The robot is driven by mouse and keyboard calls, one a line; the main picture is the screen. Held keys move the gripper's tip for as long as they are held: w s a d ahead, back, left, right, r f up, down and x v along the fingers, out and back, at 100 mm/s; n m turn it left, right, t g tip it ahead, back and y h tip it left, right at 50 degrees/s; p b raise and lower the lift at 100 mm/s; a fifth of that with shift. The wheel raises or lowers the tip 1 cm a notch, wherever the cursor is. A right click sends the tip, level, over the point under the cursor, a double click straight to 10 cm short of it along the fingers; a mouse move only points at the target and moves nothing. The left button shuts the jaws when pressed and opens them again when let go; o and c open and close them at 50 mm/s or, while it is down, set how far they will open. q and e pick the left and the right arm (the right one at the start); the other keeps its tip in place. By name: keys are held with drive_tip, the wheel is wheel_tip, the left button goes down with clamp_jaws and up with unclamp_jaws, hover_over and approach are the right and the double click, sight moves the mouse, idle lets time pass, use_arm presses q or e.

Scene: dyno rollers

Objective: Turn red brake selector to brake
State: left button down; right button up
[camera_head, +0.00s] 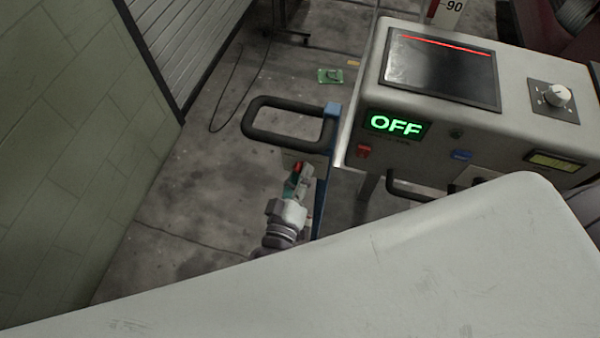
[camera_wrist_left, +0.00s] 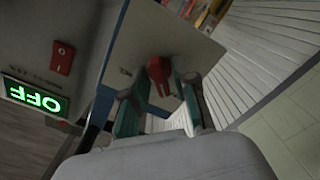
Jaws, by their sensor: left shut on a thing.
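The red brake selector (camera_wrist_left: 160,70) sits on a grey panel (camera_wrist_left: 195,45) in the left wrist view. My left gripper (camera_wrist_left: 160,92) has its two green fingers on either side of the selector and is shut on it. In the head view the left gripper (camera_head: 297,180) reaches up from below, and a bit of the red selector (camera_head: 298,166) shows at its tips. The selector's markings are too small or covered to read, so its setting cannot be told. My right gripper is in neither view.
A grey console (camera_head: 350,150) with a green OFF display (camera_head: 397,125), a screen (camera_head: 441,70) and a knob (camera_head: 557,95) stands to the right. A black handle loop (camera_head: 262,135) is just beyond the gripper. A tiled wall (camera_head: 60,160) is at the left, with open floor between.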

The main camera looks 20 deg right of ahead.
use_arm(q)
drive_tip(key=c, duration=1.2)
unclamp_jaws()
drive_tip(key=shift+s+a, duration=0.1)
drive_tip(key=v, duration=1.1)
drive_tip(key=shift+s+a, duration=0.25)
drive_tip(key=shift+s, duration=0.05)
